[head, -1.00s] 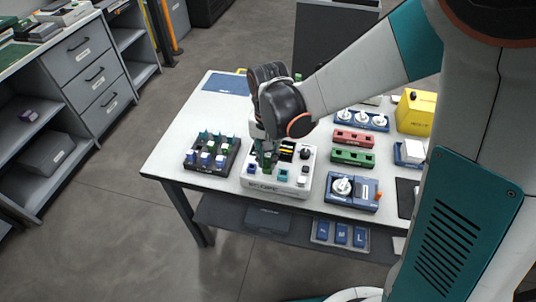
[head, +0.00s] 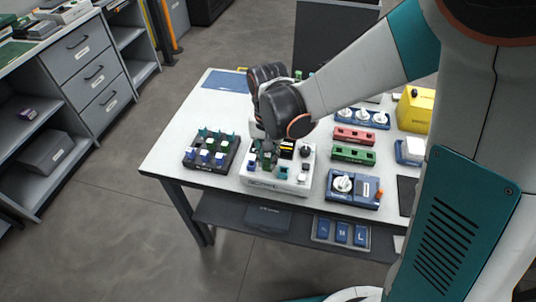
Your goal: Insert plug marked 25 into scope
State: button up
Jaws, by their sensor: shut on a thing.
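My gripper (head: 264,146) points down over the left back part of a white device (head: 275,186) with a yellow-and-black screen, which looks like the scope. It is shut on a small dark green plug (head: 266,161), partly hidden by the fingers. The plug is at or just above the device's top; I cannot tell whether it is seated. The mark 25 is too small to read. Blue, teal and white pieces sit on the device's top face. A black tray (head: 209,165) to the left holds several plugs with blue, white and teal parts.
A blue device with a white dial (head: 365,199) stands to the right on the white table (head: 178,130). Red (head: 354,137) and green (head: 353,155) blocks lie behind it. A yellow case (head: 416,112) is at the far right. The table's back left is mostly clear.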

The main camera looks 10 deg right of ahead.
jog(key=shift+f, duration=0.15)
dwell(0.4)
jog(key=o, duration=1)
jog(key=shift+c, duration=0.2)
jog(key=shift+r+p, duration=2.1)
jog(key=shift+r, duration=0.95)
